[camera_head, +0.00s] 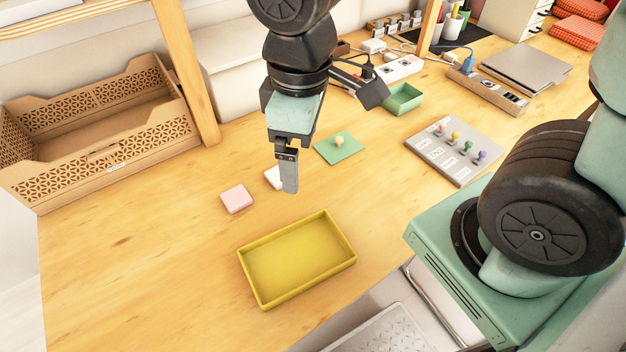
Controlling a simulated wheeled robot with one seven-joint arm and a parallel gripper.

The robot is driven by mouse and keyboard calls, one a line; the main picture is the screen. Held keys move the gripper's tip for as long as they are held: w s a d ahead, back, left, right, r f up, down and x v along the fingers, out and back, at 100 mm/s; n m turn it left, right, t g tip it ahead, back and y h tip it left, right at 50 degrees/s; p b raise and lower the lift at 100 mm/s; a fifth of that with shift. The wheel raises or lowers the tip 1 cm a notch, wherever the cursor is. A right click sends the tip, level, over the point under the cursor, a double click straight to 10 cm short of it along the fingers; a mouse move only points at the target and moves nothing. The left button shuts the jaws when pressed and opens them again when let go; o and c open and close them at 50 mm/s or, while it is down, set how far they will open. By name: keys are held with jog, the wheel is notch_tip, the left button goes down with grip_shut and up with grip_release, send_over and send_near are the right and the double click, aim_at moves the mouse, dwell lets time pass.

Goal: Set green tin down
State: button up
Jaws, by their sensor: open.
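My gripper (288,178) hangs above the middle of the wooden table, pointing down. It is open and nothing shows between its fingers. A small green open-topped box (404,99), the only green container in view, stands upright on the table behind and to the right of my gripper, apart from it. It looks empty. I cannot tell for sure that this box is the green tin.
A yellow tray (297,295) lies empty in front. A pink block (236,198) and a partly hidden white block (271,178) sit by my gripper. A green plate with a knob (338,149), a pegged grey board (455,150) and a brown crate (100,150) stand around.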

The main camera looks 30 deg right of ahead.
jog(key=shift+o, duration=0.5)
jog(key=s+a+m, duration=0.2)
jog(key=s, duration=0.5)
jog(key=shift+s+y, duration=0.15)
jog(key=shift+y, duration=0.15)
jog(key=w+d+r+m+p, duration=0.1)
jog(key=w+d+m, duration=0.15)
jog(key=w, duration=0.25)
jog(key=w+d+r+m+g+y+p, duration=0.1)
jog(key=w+m+p, duration=0.15)
jog(key=w, duration=0.25)
jog(key=w+d+r+m+p, duration=0.1)
jog(key=w+m, duration=0.2)
jog(key=w, duration=0.3)
jog(key=m+h+p, duration=0.2)
jog(key=m+p, duration=0.7)
jog(key=m, duration=0.8)
send_over(400, 103)
notch_tip(400, 103, down, 15)
jog(key=shift+t, duration=0.3)
jog(key=shift+a+f+p, duration=0.1)
jog(key=shift+f+p, duration=1.25)
jog(key=shift+f, duration=1.7)
